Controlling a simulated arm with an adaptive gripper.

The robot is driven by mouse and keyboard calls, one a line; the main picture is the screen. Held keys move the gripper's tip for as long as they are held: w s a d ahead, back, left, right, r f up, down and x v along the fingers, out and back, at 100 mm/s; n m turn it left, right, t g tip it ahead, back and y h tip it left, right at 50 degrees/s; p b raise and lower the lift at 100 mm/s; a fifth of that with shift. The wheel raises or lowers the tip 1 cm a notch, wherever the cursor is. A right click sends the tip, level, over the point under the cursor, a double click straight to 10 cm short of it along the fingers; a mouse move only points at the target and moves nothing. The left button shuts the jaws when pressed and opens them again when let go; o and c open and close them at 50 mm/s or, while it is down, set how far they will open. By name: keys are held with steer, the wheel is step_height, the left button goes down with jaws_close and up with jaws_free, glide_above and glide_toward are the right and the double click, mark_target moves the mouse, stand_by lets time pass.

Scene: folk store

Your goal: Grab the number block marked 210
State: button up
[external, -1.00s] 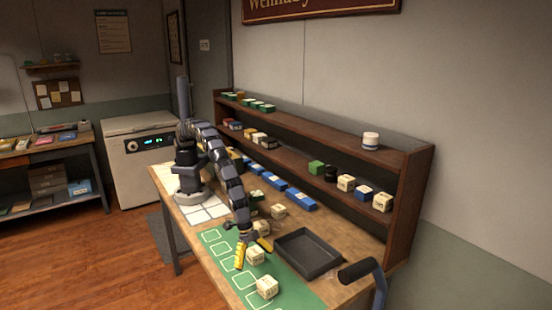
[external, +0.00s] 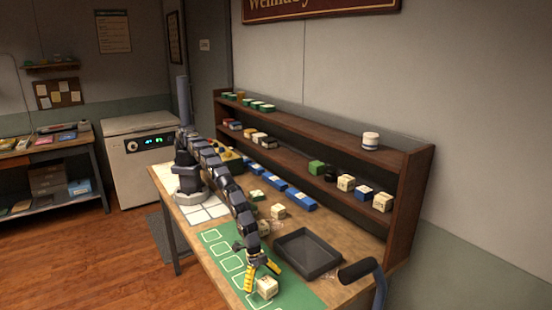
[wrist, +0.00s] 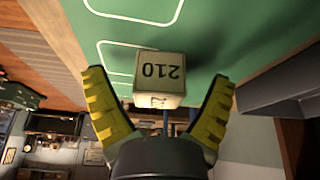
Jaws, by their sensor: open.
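The cream number block marked 210 (wrist: 160,75) sits on the green mat (wrist: 225,40), its number upside down in the wrist view. In the external view a cream block (external: 267,287) on the green mat (external: 222,256) stands just beyond my gripper's fingertips. My gripper (external: 262,280) is open, with yellow fingers. In the wrist view its fingers (wrist: 160,95) are spread to either side of the block, with visible gaps between them and its sides. Nothing is held.
A dark empty tray (external: 307,254) lies on the table right of the mat. Another cream block (external: 278,211) stands behind it, near blue boxes (external: 301,200). A wooden shelf (external: 410,200) with several items runs along the wall. A dark handle (external: 360,269) is at the front right.

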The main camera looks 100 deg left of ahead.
steer(key=c, duration=1.2)
